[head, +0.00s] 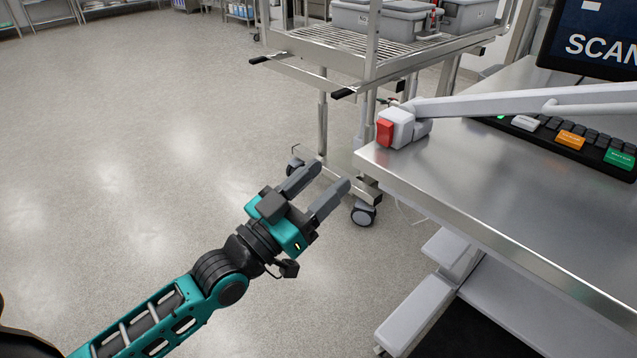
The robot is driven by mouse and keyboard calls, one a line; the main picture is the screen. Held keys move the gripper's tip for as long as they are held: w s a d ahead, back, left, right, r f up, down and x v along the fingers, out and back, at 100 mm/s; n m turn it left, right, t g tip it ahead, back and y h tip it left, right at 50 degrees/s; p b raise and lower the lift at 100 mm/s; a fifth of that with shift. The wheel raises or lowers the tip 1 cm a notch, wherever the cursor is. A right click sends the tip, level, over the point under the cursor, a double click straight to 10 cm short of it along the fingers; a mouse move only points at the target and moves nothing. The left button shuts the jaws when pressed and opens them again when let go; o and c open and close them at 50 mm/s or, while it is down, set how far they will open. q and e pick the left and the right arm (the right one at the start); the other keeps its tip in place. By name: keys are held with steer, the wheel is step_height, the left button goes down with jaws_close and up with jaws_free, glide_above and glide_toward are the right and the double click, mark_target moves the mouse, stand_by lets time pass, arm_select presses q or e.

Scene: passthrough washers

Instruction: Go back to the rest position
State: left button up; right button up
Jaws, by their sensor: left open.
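My left gripper (325,187) shows in the head view, at the end of my teal and black left arm that comes in from the lower left. Its two grey fingers are apart and nothing is between them. It is over the open floor, to the left of the steel table, and points up and right toward the cart's wheel. My right gripper does not show.
A steel table (480,185) fills the right side, with a keyboard (570,138), a screen (600,35) and a white bar ending in a red-faced block (397,128). A wheeled cart (330,50) holds grey bins (400,18). The floor (130,130) at left is clear.

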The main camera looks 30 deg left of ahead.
arm_select(q)
steer(key=shift+s, duration=0.15)
steer(key=shift+f, duration=0.1)
stand_by(0.3)
steer(key=s+d+f+g+y+p, duration=0.1)
steer(key=s+f+g+p, duration=0.3)
steer(key=f, duration=0.4)
steer(key=s+d+f+n+g+y+p, duration=0.1)
steer(key=s+f+g+y+p, duration=0.3)
steer(key=f, duration=0.5)
steer(key=s+g+p, duration=0.1)
steer(key=s+p, duration=0.1)
steer(key=s, duration=0.1)
steer(key=shift+s+d+f+p, duration=0.2)
steer(key=shift+s+d+p, duration=0.05)
steer(key=shift+s+p, duration=0.15)
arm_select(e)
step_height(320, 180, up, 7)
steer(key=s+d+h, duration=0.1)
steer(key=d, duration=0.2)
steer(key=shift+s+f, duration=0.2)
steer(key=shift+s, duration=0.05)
